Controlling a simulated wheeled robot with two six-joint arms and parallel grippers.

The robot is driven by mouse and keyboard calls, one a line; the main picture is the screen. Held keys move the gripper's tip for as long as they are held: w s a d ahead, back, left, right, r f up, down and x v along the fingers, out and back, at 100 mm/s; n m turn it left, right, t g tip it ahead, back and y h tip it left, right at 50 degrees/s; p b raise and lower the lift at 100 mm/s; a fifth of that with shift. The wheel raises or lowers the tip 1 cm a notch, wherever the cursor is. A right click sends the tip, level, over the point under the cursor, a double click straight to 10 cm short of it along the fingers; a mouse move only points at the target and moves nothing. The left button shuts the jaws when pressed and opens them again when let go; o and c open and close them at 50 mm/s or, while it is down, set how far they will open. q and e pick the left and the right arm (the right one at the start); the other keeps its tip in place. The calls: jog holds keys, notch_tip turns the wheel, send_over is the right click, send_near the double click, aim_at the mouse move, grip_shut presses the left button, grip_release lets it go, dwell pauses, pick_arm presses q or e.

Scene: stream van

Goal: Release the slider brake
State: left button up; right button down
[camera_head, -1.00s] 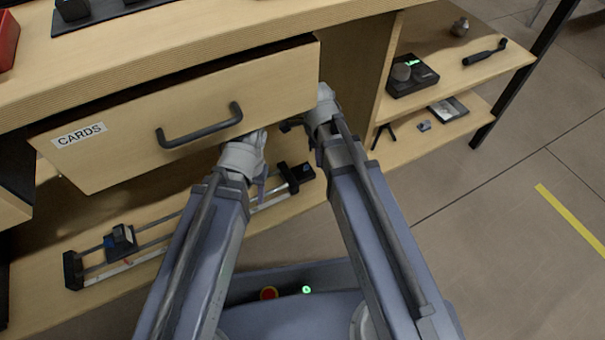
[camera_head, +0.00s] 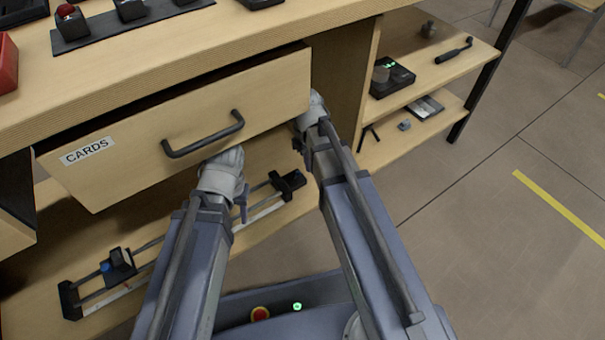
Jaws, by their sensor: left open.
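The slider lies on the low shelf under the drawer: two long rails (camera_head: 147,245) between dark end blocks. Its carriage (camera_head: 118,267), a dark block with a small blue part, sits near the left end. I cannot make out which part is the brake. My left gripper (camera_head: 241,204) is open, below the drawer front and over the right half of the rails, well right of the carriage; its wrist hides part of it. I cannot tell whether it touches the rails. My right gripper (camera_head: 298,142) is mostly hidden by its own wrist, near the drawer's right end.
The CARDS drawer (camera_head: 270,94) stands partly open, jutting over the slider with its dark handle (camera_head: 203,134). To the right, shelves hold a black device (camera_head: 391,77), a dark handled tool (camera_head: 454,51) and small items. Floor at the right is clear.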

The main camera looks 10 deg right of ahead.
aim_at(297, 175)
pick_arm(q)
notch_tip(297, 175, down, 11)
jog(key=b, duration=1)
jog(key=shift+r+b, duration=0.1)
jog(key=shift+b, duration=0.3)
pick_arm(e)
jog(key=f, duration=1)
jog(key=shift+s+d+f, duration=0.1)
jog(key=shift+d+f, duration=0.2)
jog(key=shift+f, duration=0.1)
pick_arm(q)
jog(key=shift+r+p, duration=0.9)
pick_arm(e)
jog(key=w+r, duration=0.1)
jog(key=w+a, duration=0.1)
jog(key=shift+w+a+r, duration=0.15)
jog(key=shift+w+r, duration=0.15)
jog(key=shift+r, duration=0.1)
pick_arm(q)
jog(key=shift+r, duration=0.1)
pick_arm(e)
jog(key=shift+w+a+r, duration=0.1)
jog(key=shift+w+a, duration=0.2)
jog(key=shift+w, duration=0.1)
pick_arm(q)
jog(key=shift+a, duration=0.1)
pick_arm(e)
jog(key=shift+d, duration=0.1)
